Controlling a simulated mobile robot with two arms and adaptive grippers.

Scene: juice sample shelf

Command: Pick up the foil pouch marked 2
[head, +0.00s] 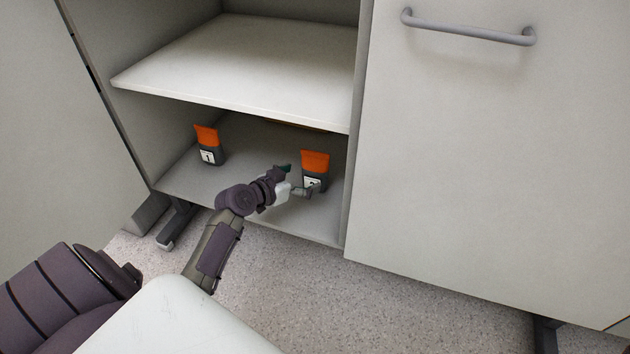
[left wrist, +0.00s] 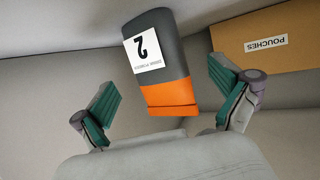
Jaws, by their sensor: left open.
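The foil pouch marked 2 (head: 315,167) stands upright on the lower shelf of the cabinet, grey below and orange on top, with a white label. In the left wrist view the pouch (left wrist: 163,65) appears upside down, lying between the two fingers in the picture. My left gripper (head: 296,180) is open, just in front of the pouch in the head view. Its green-padded fingers (left wrist: 166,105) are apart on either side, with gaps to the pouch. Part of the pouch's label is hidden by the gripper in the head view. My right gripper is not in view.
A similar pouch marked 1 (head: 207,146) stands to the left on the lower shelf (head: 240,148). A brown box labelled POUCHES (left wrist: 277,52) is near the pouch. The upper shelf (head: 240,60) is empty and overhangs. A closed door (head: 490,150) is at the right.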

